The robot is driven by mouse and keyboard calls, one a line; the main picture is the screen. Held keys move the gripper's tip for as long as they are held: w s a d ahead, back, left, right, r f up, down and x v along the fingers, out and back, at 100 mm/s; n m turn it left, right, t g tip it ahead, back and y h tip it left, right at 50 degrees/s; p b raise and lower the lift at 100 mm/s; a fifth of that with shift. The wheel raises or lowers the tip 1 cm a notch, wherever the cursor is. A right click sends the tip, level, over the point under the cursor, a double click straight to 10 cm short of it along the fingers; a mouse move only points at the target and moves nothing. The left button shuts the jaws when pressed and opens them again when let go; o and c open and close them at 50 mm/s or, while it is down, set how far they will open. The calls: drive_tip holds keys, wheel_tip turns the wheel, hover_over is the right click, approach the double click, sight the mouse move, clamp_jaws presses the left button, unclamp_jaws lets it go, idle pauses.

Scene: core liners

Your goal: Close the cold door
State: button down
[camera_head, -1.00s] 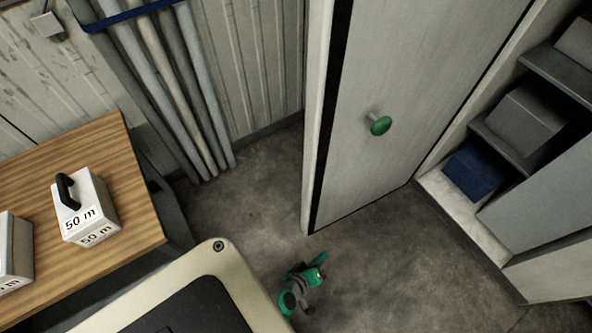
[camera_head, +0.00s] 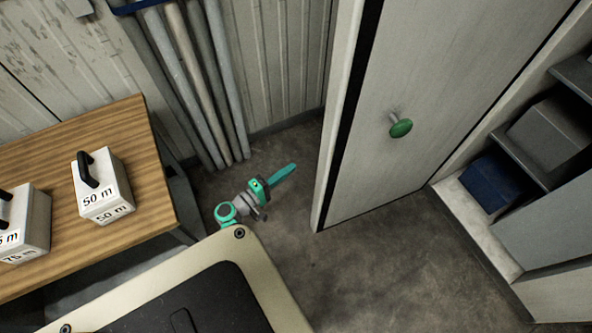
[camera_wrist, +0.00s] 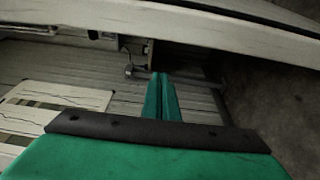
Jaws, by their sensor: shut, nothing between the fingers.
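The cold door (camera_head: 440,95) stands open in the head view, a pale panel with a black seal along its left edge and a round green knob (camera_head: 400,128) on its face. The opening with shelves lies to its right. My gripper (camera_head: 292,168) is green, shut and empty, to the left of the door's free edge and apart from it in the picture. In the wrist view my shut fingers (camera_wrist: 161,82) point up the picture. A long pale edge (camera_wrist: 200,22) crosses above them; I cannot tell whether it is the door.
A wooden table (camera_head: 60,150) at the left bears white boxes, one marked 50 m (camera_head: 102,190). Pale pipes (camera_head: 190,85) lean against the wall behind my gripper. Grey bins and a blue bin (camera_head: 492,183) sit on shelves at the right. Floor (camera_head: 370,270) before the door is clear.

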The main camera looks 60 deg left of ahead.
drive_tip(key=w+a, duration=0.1)
drive_tip(key=w, duration=0.8)
drive_tip(key=shift+s+d, duration=0.3)
drive_tip(key=shift+d, duration=0.65)
drive_tip(key=shift+s+d, duration=0.25)
drive_tip(key=shift+d, duration=0.65)
drive_tip(key=shift+d, duration=0.1)
